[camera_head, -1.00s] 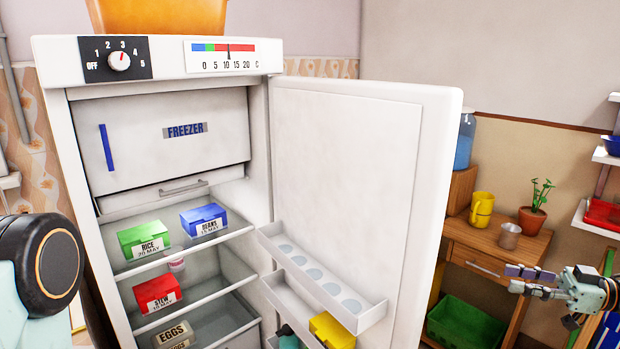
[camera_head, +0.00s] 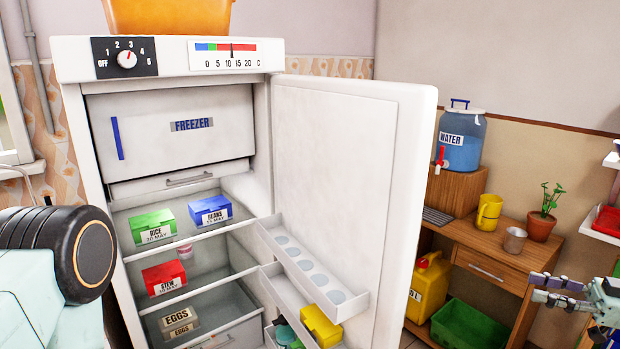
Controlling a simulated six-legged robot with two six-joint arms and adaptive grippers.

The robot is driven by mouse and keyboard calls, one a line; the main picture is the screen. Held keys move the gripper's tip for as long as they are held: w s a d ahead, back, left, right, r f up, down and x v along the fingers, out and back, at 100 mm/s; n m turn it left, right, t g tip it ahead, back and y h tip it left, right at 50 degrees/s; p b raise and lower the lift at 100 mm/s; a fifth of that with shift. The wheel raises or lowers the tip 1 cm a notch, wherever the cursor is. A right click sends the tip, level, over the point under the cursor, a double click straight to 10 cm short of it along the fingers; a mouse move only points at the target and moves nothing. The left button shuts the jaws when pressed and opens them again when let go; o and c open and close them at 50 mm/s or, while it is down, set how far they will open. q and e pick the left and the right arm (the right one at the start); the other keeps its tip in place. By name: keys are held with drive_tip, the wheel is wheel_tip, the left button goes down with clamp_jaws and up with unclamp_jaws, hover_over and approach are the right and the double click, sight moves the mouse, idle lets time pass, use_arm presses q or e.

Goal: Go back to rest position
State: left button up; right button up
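My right gripper (camera_head: 556,291) is at the lower right, in front of the wooden desk's right side. Its fingers point left, look spread apart and hold nothing that I can see. My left arm shows at the lower left as a pale teal link with a black round joint. The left gripper is out of the picture. The white fridge (camera_head: 262,190) stands in the middle with its door (camera_head: 340,180) wide open to the right. The freezer flap (camera_head: 170,130) inside is shut.
The fridge holds a green rice box (camera_head: 152,226), a blue beans box (camera_head: 210,210), a red stew box (camera_head: 164,276) and an eggs box (camera_head: 178,321). A wooden desk (camera_head: 490,245) carries a yellow mug (camera_head: 488,211) and a potted plant (camera_head: 541,224). A blue water jug (camera_head: 460,140) stands behind.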

drive_tip(key=w+a+f+m+t+h, duration=0.1)
drive_tip(key=w+f+m+t+h, duration=0.65)
drive_tip(key=f+h, duration=0.2)
drive_tip(key=s+a+f+m+g+h+b, duration=0.1)
drive_tip(key=s+a+f+m+g+h, duration=0.15)
drive_tip(key=s+a+f, duration=0.4)
drive_tip(key=s+a+f+m+g+h+b, duration=0.1)
drive_tip(key=a+f+m+g+b, duration=0.15)
drive_tip(key=f, duration=0.75)
drive_tip(key=s+a+f+m+g+h+b, duration=0.1)
drive_tip(key=s+a+f+g, duration=0.3)
drive_tip(key=s, duration=0.4)
drive_tip(key=s+a+f+m+g+b, duration=0.1)
drive_tip(key=s+a+f+g, duration=0.1)
drive_tip(key=s+a+f, duration=0.45)
use_arm(q)
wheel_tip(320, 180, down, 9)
drive_tip(key=b, duration=0.4)
use_arm(e)
drive_tip(key=s+a+r+g, duration=0.1)
drive_tip(key=s+a+g, duration=0.1)
drive_tip(key=s, duration=0.8)
drive_tip(key=s+a+r+n+g+h, duration=0.1)
drive_tip(key=s+a+g, duration=0.2)
drive_tip(key=s, duration=0.7)
drive_tip(key=shift+s+a, duration=0.15)
drive_tip(key=shift+s, duration=0.05)
